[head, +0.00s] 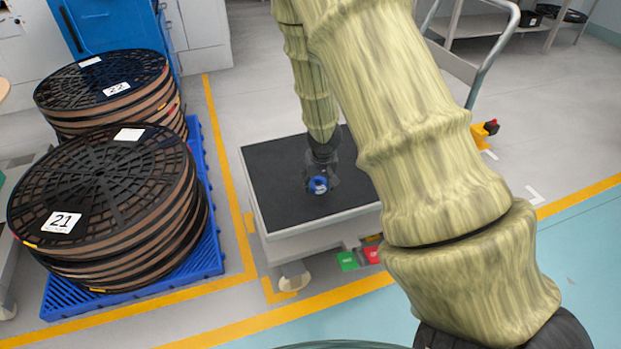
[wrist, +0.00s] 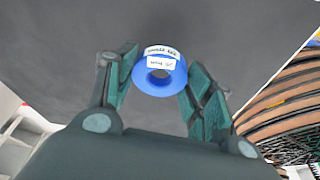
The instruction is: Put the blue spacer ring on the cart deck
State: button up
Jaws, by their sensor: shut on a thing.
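The blue spacer ring (wrist: 148,82) is between my gripper's fingers in the wrist view, with white labels on its upper part. It also shows in the head view (head: 318,184). My gripper (wrist: 161,85) is shut on the ring, one finger at each side. In the head view my gripper (head: 319,178) is over the cart deck (head: 275,170), a dark flat top with a pale rim. I cannot tell whether the ring touches the deck. My arm hides the deck's right part in the head view.
Two stacks of black reels, the nearer (head: 100,190) and the farther (head: 105,85), stand on a blue pallet (head: 213,250) left of the cart. A grey tube handle (head: 490,60) rises at the back right. The visible deck around my gripper is clear.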

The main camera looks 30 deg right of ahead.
jog(key=w+p, duration=0.1)
jog(key=w, duration=0.2)
jog(key=shift+w+d+p, duration=0.2)
jog(key=shift+w+p, duration=0.1)
jog(key=shift+p, duration=0.05)
jog(key=shift+w+d+f+p, duration=0.1)
jog(key=shift+w+f+p, duration=0.1)
jog(key=shift+w+p, duration=0.65)
jog(key=b+x, duration=0.1)
jog(key=b, duration=0.1)
jog(key=b+x, duration=0.2)
jog(key=shift+s+f, duration=0.15)
jog(key=shift+f, duration=0.2)
jog(key=shift+f, duration=0.2)
jog(key=o, duration=1)
jog(key=shift+r, duration=0.1)
jog(key=shift+r, duration=0.1)
